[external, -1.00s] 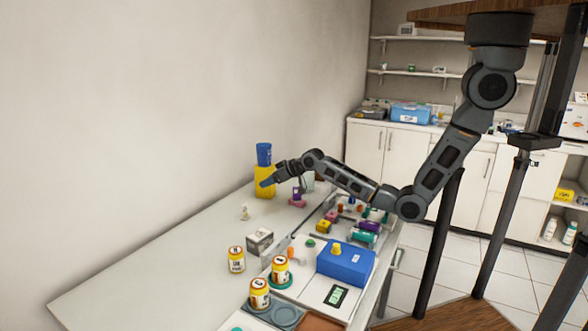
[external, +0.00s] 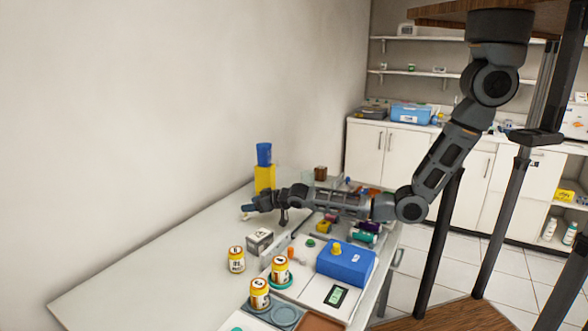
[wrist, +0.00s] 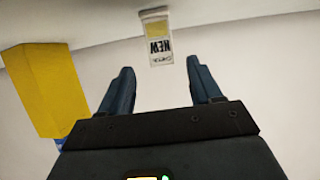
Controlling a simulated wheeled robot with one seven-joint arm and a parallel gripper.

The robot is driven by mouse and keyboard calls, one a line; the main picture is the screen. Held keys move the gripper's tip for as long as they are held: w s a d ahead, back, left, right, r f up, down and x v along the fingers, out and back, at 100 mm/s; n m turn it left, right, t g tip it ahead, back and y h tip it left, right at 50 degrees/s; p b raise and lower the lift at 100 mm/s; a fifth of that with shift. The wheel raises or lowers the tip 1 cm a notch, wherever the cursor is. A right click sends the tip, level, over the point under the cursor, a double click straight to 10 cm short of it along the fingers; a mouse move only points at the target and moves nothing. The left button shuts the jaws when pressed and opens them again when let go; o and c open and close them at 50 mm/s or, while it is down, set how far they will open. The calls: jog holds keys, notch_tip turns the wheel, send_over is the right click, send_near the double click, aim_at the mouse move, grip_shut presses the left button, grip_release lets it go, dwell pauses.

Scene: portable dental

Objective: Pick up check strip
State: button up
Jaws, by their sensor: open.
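The check strip appears to be the small white piece with a yellow patch and the word "NEW" (wrist: 157,38) at the top middle of the wrist view. It is ahead of my gripper (wrist: 161,75), roughly in line with the gap between the fingers and apart from them. The fingers are spread and nothing is between them. In the external view my gripper (external: 252,206) is low over the left part of the table, in front of the yellow container. It largely hides the spot where the small pale piece stood.
A yellow container (external: 264,180) with a blue top stands close behind my gripper; its yellow side (wrist: 42,88) fills the left of the wrist view. A grey-white box (external: 260,240) and labelled jars (external: 237,260) stand nearer. The table's left side is clear.

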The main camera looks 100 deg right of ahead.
jog(key=b+x, duration=0.3)
jog(key=x, duration=0.1)
jog(key=shift+w+d+f, duration=0.1)
jog(key=shift+w+f, duration=0.2)
jog(key=shift+w+d+f+b, duration=0.1)
jog(key=shift+w+d+b, duration=0.4)
jog(key=shift+b, duration=0.15)
jog(key=shift+c, duration=0.3)
jog(key=c, duration=1)
